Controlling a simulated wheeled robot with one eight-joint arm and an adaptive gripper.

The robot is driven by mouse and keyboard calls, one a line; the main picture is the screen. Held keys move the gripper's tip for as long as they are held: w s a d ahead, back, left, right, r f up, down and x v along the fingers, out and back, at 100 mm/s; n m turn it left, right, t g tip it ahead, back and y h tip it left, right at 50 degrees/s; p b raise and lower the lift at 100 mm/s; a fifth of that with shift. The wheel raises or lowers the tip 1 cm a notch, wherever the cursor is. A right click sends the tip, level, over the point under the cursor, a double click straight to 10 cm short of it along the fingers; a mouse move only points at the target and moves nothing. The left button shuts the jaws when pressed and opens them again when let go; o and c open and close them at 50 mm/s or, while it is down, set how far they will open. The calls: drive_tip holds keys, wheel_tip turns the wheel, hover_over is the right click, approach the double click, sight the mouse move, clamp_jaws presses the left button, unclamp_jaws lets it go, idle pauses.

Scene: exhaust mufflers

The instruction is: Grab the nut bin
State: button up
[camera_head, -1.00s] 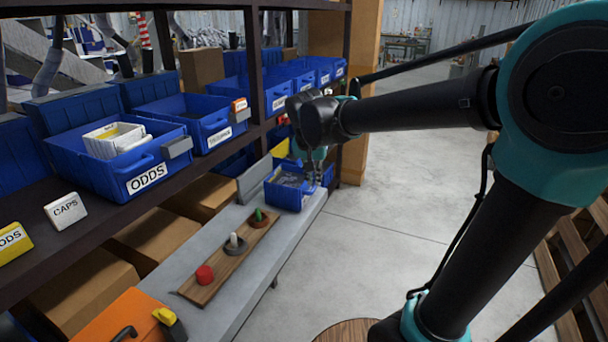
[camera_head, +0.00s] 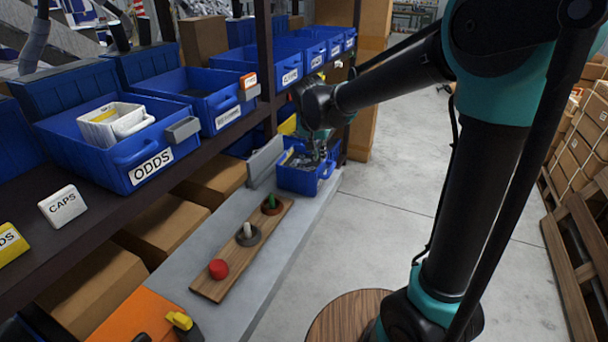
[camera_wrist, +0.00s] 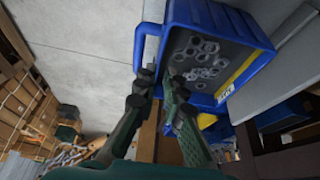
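The nut bin (camera_head: 299,180) is a small blue open bin at the far end of the grey bench, with grey contents. In the wrist view the bin (camera_wrist: 183,83) shows many metal nuts (camera_wrist: 200,55), a blue loop handle (camera_wrist: 138,45) on its left side and a yellow-and-white label. My gripper (camera_head: 322,148) is above the bin's right side in the head view. In the wrist view my gripper (camera_wrist: 160,76) has its two fingers apart, with the tips close to the handle's lower end. I cannot tell whether they touch it. No held object shows.
A wooden board (camera_head: 242,252) with red, white and green pieces lies on the bench (camera_head: 190,245). A dark shelf with blue bins, including an ODDS bin (camera_head: 110,145), stands left. An orange case (camera_head: 128,318) is near. Open floor (camera_head: 385,190) lies right of the bench; pallets stand far right.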

hover_over(321, 182)
drive_tip(key=shift+w+f, duration=0.2)
drive_tip(key=shift+f, duration=1.35)
drive_tip(key=shift+w+f, duration=0.2)
drive_tip(key=shift+f, duration=1.3)
clamp_jaws()
